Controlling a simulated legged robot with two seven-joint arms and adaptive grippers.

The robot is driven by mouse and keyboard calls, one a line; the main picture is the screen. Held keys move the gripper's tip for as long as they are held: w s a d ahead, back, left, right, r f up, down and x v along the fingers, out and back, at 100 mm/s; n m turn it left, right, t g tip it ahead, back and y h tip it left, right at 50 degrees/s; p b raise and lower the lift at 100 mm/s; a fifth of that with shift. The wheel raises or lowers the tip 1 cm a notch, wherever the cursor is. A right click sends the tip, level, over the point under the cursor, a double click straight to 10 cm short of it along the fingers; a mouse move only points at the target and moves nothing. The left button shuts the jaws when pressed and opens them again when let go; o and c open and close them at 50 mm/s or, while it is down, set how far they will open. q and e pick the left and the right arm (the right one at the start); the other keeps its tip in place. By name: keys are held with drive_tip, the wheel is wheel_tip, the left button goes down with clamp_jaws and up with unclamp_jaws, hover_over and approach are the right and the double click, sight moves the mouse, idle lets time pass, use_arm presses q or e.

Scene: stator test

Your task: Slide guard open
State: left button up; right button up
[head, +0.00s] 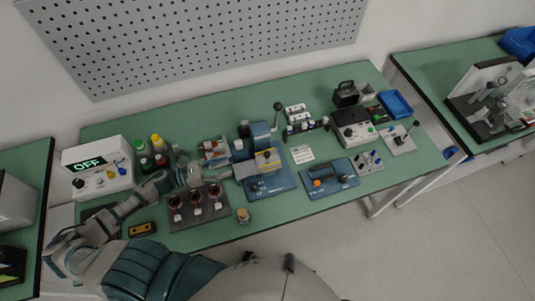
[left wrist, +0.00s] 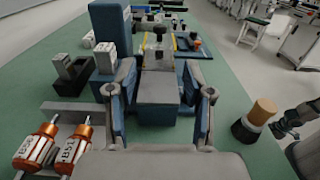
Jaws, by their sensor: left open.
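The guard (head: 268,159) is a clear panel with yellow edges on a blue-based bench machine (head: 270,185) at mid table. In the left wrist view the guard's yellow edge (left wrist: 174,42) shows beyond a grey block (left wrist: 157,88) on the machine's near side. My left gripper (head: 197,176) is left of the machine. In the left wrist view my left gripper (left wrist: 160,92) is open, its fingers on either side of the grey block. I cannot tell if they touch it. A dark part at the right edge there may be my right gripper (left wrist: 290,120); its jaws are unclear.
A dark tray with several copper-wound stators (head: 198,205) lies just below my left gripper. A small tan-topped cylinder (head: 243,215) stands near the front edge. Bottles (head: 155,145) and a display box reading OFF (head: 97,168) stand left. A blue fixture (head: 328,182) is right of the machine.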

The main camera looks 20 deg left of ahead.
use_arm(q)
approach(267, 153)
drive_tip(key=p+x, duration=0.1)
drive_tip(key=x, duration=0.2)
drive_tip(key=p+x, duration=0.1)
drive_tip(key=x, duration=0.5)
drive_tip(key=shift+w+d+f, duration=0.15)
drive_tip(key=shift+w+d, duration=0.2)
drive_tip(key=shift+d, duration=0.1)
use_arm(e)
drive_tip(key=shift+s+d+r, duration=0.2)
drive_tip(key=shift+r, duration=0.25)
drive_tip(key=shift+s+d+r, duration=0.15)
drive_tip(key=shift+r, duration=0.3)
use_arm(q)
drive_tip(key=shift+a, duration=0.1)
clamp_jaws()
use_arm(e)
drive_tip(key=shift+s, duration=0.1)
